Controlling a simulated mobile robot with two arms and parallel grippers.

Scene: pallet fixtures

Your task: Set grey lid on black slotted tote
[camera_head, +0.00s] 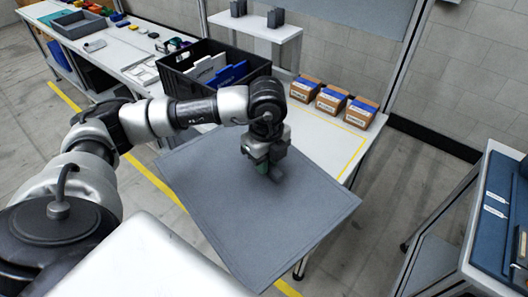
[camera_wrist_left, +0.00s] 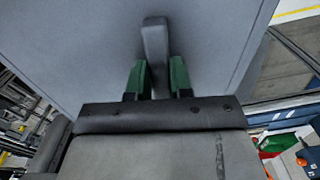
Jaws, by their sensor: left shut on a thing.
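The grey lid (camera_head: 225,200) is a large flat panel in the middle of the head view, and it fills much of the left wrist view (camera_wrist_left: 80,45). My left gripper (camera_head: 263,167) is over the lid. In the left wrist view its green fingers (camera_wrist_left: 160,80) are shut on the lid's upright grey handle (camera_wrist_left: 155,45). The lid hangs over the table's front edge and is held tilted. The black slotted tote (camera_head: 185,82) stands on the table behind the lid, open at the top, with white and blue items inside. My right gripper is out of view.
Several small brown boxes (camera_head: 331,98) stand on the white table (camera_head: 345,150) right of the tote. A side bench (camera_head: 130,55) at the left holds a grey tray (camera_head: 75,24) and small items. A cart with a blue case (camera_head: 497,215) stands at the right.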

